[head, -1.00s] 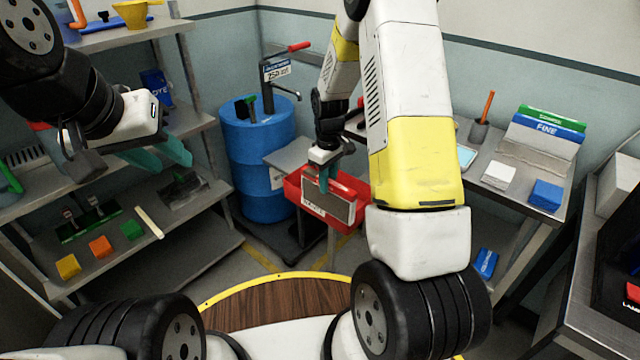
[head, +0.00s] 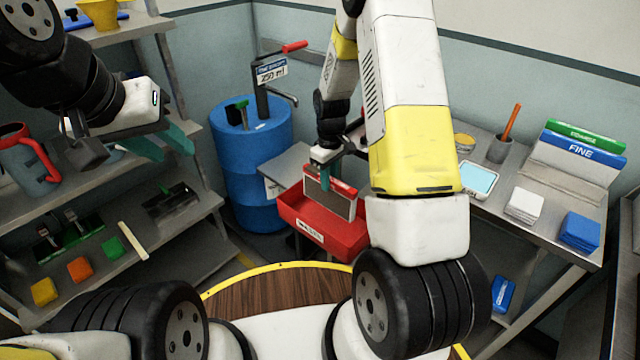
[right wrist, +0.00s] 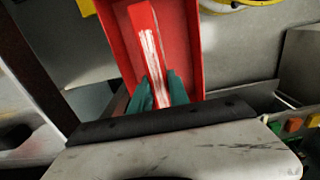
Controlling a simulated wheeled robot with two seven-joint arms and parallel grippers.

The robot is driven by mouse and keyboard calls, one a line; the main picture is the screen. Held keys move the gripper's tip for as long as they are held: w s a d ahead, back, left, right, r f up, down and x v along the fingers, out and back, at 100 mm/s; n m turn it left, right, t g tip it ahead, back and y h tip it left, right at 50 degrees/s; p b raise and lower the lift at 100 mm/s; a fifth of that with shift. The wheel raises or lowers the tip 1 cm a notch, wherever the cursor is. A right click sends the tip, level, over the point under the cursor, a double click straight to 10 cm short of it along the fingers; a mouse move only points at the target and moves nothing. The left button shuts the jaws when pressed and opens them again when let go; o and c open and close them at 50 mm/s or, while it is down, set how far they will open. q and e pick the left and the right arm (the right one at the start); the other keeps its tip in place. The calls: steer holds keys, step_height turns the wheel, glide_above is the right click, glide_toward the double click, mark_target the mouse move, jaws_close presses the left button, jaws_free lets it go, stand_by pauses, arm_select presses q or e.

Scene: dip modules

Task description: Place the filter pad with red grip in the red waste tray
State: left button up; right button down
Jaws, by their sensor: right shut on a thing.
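The filter pad, a grey panel (head: 326,202) with a red grip (head: 345,187) along its top, is upright in my right gripper (head: 326,180). It is over or inside the red waste tray (head: 312,236), behind the tray's labelled front wall; I cannot tell whether its lower edge touches the floor. In the right wrist view the teal fingers (right wrist: 160,92) are closed about the red grip (right wrist: 148,45), with the tray's red wall (right wrist: 190,45) close beside it. My left gripper (head: 163,143) is open and empty in front of the left shelves.
A blue drum (head: 252,165) with a pump stands behind the tray. The right bench (head: 495,235) carries a white pad stack (head: 524,206), a blue pad stack (head: 580,231) and a tablet (head: 479,179). The left shelf holds a grey jug (head: 28,165) and several coloured blocks.

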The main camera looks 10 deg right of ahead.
mark_target(329, 198)
step_height(329, 198, down, 8)
steer(key=shift+r, duration=0.25)
steer(key=shift+f, duration=0.1)
steer(key=c, duration=1.3)
jaws_free()
steer(key=shift+o, duration=0.2)
